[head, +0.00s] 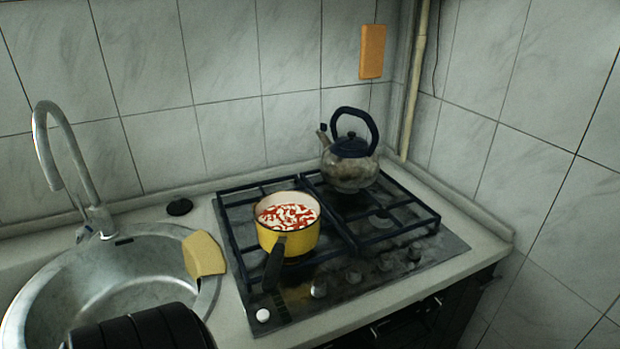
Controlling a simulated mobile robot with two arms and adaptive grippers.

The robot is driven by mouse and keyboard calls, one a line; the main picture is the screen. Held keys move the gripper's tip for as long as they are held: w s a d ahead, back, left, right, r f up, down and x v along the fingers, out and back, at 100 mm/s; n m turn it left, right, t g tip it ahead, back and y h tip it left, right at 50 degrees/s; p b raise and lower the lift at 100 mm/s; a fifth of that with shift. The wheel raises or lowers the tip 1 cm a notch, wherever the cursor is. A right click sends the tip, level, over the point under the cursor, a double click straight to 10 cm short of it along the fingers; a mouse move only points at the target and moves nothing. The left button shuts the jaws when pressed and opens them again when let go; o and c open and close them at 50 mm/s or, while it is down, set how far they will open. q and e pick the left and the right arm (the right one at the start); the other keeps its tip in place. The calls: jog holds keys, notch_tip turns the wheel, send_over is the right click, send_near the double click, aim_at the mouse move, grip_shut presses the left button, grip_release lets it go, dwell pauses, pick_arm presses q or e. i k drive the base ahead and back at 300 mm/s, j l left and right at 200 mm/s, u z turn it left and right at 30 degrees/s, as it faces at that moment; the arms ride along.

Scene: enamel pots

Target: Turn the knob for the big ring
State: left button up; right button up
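The gas hob (455,245) is set in the worktop, with dark grates over its rings. A row of knobs runs along its front edge: a bright white knob (263,315) at the front left corner, a grey knob (318,289) beside it, and more grey knobs (353,278) to the right. Which ring is the big one, and the knobs' markings, I cannot make out. A yellow pot (290,243) with red and white contents stands on the left grate. Its dark handle points toward the front knobs. Neither gripper is in view.
A kettle (350,172) stands on the back right grate. A round metal sink (60,275) with a tall tap (45,145) is at left, with a yellow cloth (204,255) on its rim. A dark ribbed part of mine covers the bottom left.

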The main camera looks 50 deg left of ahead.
aim_at(354, 278)
jog(key=u, duration=1.3)
